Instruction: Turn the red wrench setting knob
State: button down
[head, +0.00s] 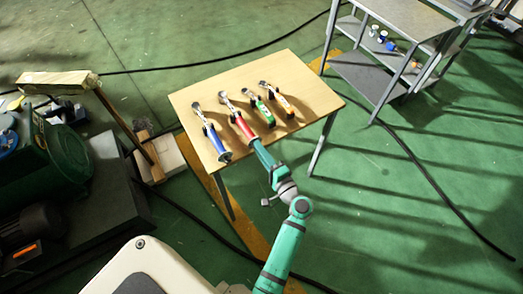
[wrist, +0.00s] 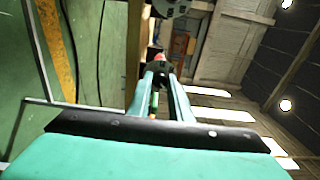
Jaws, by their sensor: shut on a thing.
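The red wrench (head: 242,127) lies on the wooden table (head: 310,95), with its metal head (head: 223,97) toward the back left and its handle toward me. My gripper (head: 255,142) is at the near end of its handle, where the setting knob is hidden by the fingers. In the wrist view my gripper (wrist: 159,75) has its two green fingers closed in on a dark end piece, with a bit of red showing just beyond. The knob's angle cannot be made out.
A blue wrench (head: 212,138) lies to the left of the red one. A green wrench (head: 258,105) and an orange wrench (head: 283,104) lie to the right. A grey shelf cart (head: 365,75) stands at the back right. The right part of the table is clear.

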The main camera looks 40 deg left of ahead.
jog(key=shift+s+a, duration=0.1)
jog(key=c, duration=1.6)
grip_release()
jog(key=v, duration=1.1)
jog(key=shift+f, duration=0.1)
